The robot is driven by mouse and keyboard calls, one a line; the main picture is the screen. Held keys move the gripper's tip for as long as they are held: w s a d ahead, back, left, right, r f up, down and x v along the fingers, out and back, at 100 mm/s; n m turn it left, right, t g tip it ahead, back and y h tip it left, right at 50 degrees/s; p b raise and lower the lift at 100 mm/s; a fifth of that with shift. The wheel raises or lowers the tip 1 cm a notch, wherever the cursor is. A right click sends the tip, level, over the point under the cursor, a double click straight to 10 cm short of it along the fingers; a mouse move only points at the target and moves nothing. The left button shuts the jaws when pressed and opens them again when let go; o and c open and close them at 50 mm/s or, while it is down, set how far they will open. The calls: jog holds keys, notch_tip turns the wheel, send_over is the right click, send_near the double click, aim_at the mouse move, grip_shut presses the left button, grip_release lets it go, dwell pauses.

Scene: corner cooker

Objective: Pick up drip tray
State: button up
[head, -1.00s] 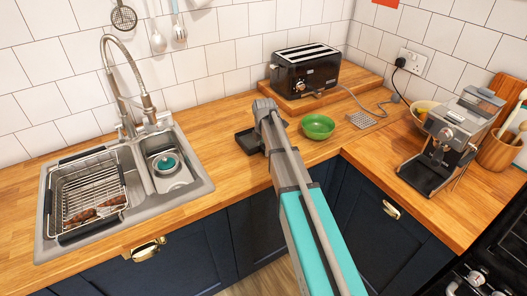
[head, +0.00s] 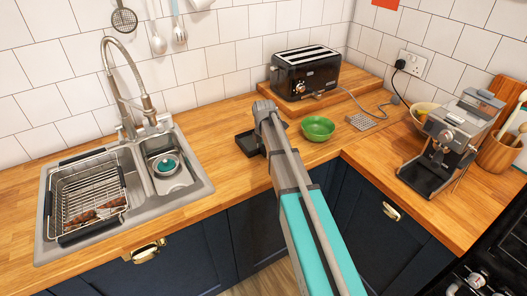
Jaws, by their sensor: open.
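A small black open tray (head: 246,143), which looks like the drip tray, lies on the wooden worktop between the sink and the green bowl. Its right part is hidden behind my arm. My gripper (head: 266,110) is at the tray's right side in the picture, seen from behind. It is open, with nothing visible in it. My arm hides most of the fingers, so I cannot tell whether they touch the tray.
A green bowl (head: 318,128) stands close to the right of my gripper. A toaster (head: 305,72) on a wooden board (head: 345,82) is behind. A metal grate (head: 361,122) and coffee machine (head: 455,135) are right. The sink (head: 203,188) is left; worktop before it is clear.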

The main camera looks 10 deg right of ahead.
notch_tip(320, 180, up, 12)
jog(key=p, duration=1.1)
jog(key=shift+p, duration=0.4)
dwell(0.4)
jog(key=s+a+m, duration=0.2)
jog(key=s+m, duration=1.9)
jog(key=s, duration=0.3)
jog(key=shift+s+a+m, duration=0.2)
jog(key=shift+s+m, duration=0.05)
jog(key=shift+m, duration=0.05)
